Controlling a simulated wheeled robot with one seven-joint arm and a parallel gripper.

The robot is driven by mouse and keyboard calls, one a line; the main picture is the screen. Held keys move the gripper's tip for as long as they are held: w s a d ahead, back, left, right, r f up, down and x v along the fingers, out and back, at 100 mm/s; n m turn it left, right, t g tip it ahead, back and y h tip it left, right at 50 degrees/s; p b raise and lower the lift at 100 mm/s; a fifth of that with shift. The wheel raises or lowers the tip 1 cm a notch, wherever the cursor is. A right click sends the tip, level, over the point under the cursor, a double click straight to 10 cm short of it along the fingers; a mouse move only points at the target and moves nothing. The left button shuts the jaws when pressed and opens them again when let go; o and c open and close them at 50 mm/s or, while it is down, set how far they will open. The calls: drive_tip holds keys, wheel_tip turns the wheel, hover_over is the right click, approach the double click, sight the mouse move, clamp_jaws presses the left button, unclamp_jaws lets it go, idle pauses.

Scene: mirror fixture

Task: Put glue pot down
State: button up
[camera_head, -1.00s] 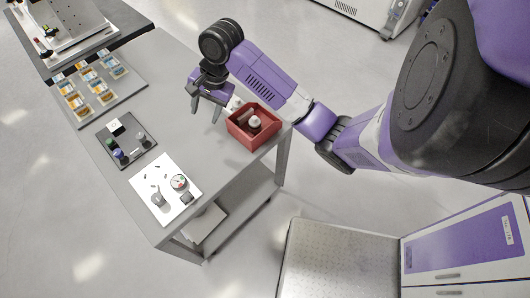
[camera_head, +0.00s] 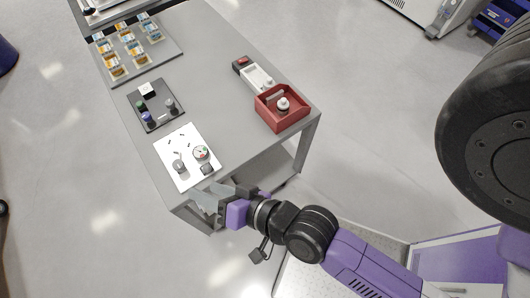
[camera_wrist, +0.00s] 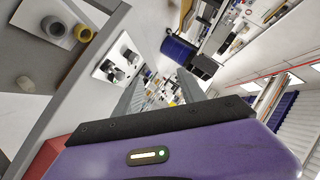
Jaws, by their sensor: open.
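My gripper (camera_head: 207,198) is open, with nothing seen between its fingers, low beside the near end of the grey table (camera_head: 222,62). Its grey fingers also show in the wrist view (camera_wrist: 160,92). A small white-topped pot (camera_head: 283,103) stands in the red tray (camera_head: 270,119) at the table's right edge, apart from my gripper. A small grey pot-like piece (camera_head: 180,166) stands on the white sheet (camera_head: 171,150) near my gripper. I cannot tell for certain which of these is the glue pot.
A round dial (camera_head: 201,152) and a dark block (camera_head: 207,169) are on the white sheet. A dark mat (camera_head: 165,116) holds small knobs and bottles. A board (camera_head: 168,49) with several orange and blue packs lies farther back. A white holder (camera_head: 258,78) stands behind the red tray.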

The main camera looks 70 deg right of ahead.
drive_tip(key=s+d+r+n, duration=0.2)
drive_tip(key=s+r+n, duration=0.2)
drive_tip(key=s, duration=0.3)
drive_tip(key=s+d+r+n+t+y, duration=0.1)
drive_tip(key=s+d+r+n, duration=0.1)
drive_tip(key=s+n, duration=0.4)
drive_tip(key=shift+s+d+r+n+t, duration=0.3)
drive_tip(key=shift+s+r, duration=0.6)
drive_tip(key=shift+s, duration=0.35)
wheel_tip(320, 180, down, 4)
drive_tip(key=b, duration=0.4)
drive_tip(key=shift+f, duration=0.2)
